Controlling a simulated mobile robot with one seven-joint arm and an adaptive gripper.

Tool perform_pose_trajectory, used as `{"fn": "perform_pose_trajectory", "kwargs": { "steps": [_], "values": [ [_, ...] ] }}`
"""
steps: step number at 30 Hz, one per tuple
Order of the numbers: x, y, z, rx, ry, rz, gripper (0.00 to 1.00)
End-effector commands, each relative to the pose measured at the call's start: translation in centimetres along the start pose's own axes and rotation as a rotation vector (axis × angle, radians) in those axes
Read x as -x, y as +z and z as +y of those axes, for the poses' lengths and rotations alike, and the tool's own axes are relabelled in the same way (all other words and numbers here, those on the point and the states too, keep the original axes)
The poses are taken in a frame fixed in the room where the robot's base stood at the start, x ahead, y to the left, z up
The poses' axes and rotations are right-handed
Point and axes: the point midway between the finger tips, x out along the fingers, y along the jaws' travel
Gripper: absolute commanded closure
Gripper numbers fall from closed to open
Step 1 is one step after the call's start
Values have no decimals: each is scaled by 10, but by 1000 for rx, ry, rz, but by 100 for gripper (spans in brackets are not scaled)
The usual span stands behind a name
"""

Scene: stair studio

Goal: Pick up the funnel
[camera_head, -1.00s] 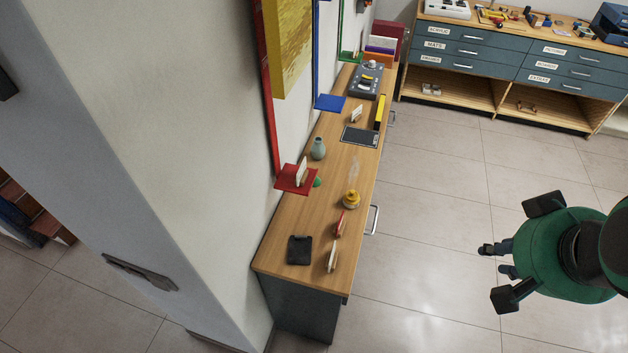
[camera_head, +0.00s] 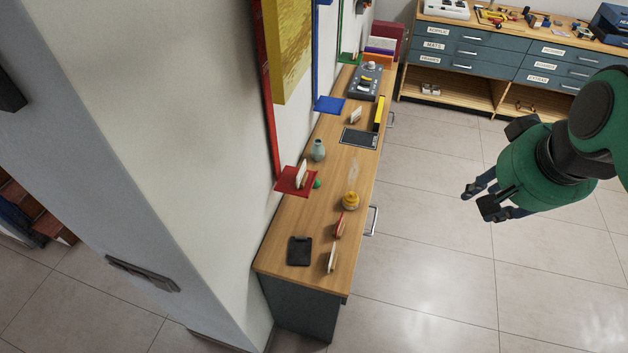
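I cannot surely pick out the funnel. A faint, clear, cone-like shape (camera_head: 353,171) on the wooden counter (camera_head: 300,220) may be it. In front of it is a small rounded yellow object (camera_head: 350,201) with a narrower top, whose kind I cannot tell. My gripper (camera_head: 479,201) is at the right, over the floor and clear of the counter. Its dark fingers are apart, pointing left toward the counter, with nothing seen between them.
A grey-green vase (camera_head: 318,150), a red shelf (camera_head: 296,181), a black tray-like item (camera_head: 299,250), small upright cards (camera_head: 331,258) and a dark tablet-like panel (camera_head: 358,138) crowd the counter. A wall is at left. Drawer cabinets (camera_head: 490,60) stand behind. The floor between is clear.

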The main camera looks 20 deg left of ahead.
Motion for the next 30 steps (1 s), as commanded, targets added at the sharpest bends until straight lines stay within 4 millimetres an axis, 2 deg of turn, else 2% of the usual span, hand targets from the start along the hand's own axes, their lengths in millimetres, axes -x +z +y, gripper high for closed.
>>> {"fn": "perform_pose_trajectory", "kwargs": {
  "steps": [3, 14, 23, 30],
  "values": [
    [-3, -27, -13, -14, -8, -26, 65],
    [-26, -99, -53, -63, -23, -97, 65],
    [-58, -151, -93, -104, -28, -156, 65],
    [-91, -187, -129, -135, -27, -203, 65]
  ]
}}
